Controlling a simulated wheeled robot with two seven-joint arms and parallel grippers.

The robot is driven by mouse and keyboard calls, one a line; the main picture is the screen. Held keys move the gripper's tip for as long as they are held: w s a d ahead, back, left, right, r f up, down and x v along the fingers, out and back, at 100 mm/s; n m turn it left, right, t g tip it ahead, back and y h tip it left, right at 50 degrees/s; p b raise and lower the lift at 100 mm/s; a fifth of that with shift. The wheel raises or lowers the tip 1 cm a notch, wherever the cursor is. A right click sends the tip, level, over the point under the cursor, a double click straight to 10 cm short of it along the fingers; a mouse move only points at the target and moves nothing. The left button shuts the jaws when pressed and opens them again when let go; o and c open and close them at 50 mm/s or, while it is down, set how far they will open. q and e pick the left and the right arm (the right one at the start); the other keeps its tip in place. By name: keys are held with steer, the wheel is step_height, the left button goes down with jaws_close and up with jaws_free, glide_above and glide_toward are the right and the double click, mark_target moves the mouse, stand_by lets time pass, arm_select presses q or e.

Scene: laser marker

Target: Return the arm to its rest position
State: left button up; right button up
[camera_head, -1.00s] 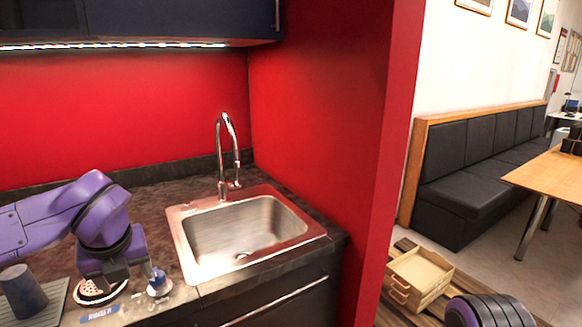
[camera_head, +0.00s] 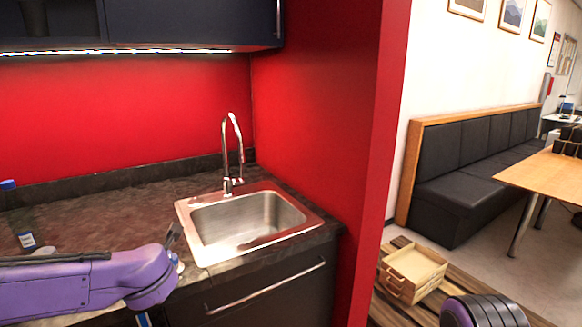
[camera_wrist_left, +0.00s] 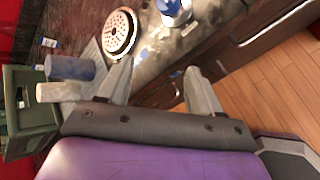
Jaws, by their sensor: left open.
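My left arm, purple, comes in from the left in the head view and lies low across the front of the counter. Its hand is hidden behind its own link there. In the left wrist view my left gripper (camera_wrist_left: 160,85) has its two grey fingers spread wide with nothing between them. The fingers are over the counter's front edge, with the wooden floor below. A purple and black part of my right side (camera_head: 484,311) shows at the bottom right of the head view; no right gripper is visible.
A steel sink (camera_head: 250,222) with a tall faucet (camera_head: 231,155) is set in the dark counter (camera_head: 110,205). The wrist view shows a round perforated disc (camera_wrist_left: 120,33), a blue-and-white bottle (camera_wrist_left: 174,10), grey cylinders (camera_wrist_left: 70,68) and a green crate (camera_wrist_left: 28,112). A wooden crate (camera_head: 415,270) stands right of the red wall.

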arm_select(q)
steer(key=s+d+f+m+h, duration=0.1)
steer(key=s+d+f+m, duration=0.1)
steer(key=s+f+m, duration=0.65)
steer(key=s+d+f+m+h, duration=0.1)
steer(key=s+d+f+m, duration=0.15)
steer(key=f+m, duration=1.1)
steer(key=s+a+f+m+g, duration=0.1)
steer(key=s+a+f+g, duration=0.1)
steer(key=s+f, duration=0.5)
steer(key=s+a+f+m+g, duration=0.2)
steer(key=s+f, duration=0.6)
steer(key=s, duration=0.6)
steer(key=shift+s+a+g, duration=0.15)
steer(key=shift+a+g, duration=0.35)
steer(key=shift+a, duration=0.25)
steer(key=shift+f, duration=0.1)
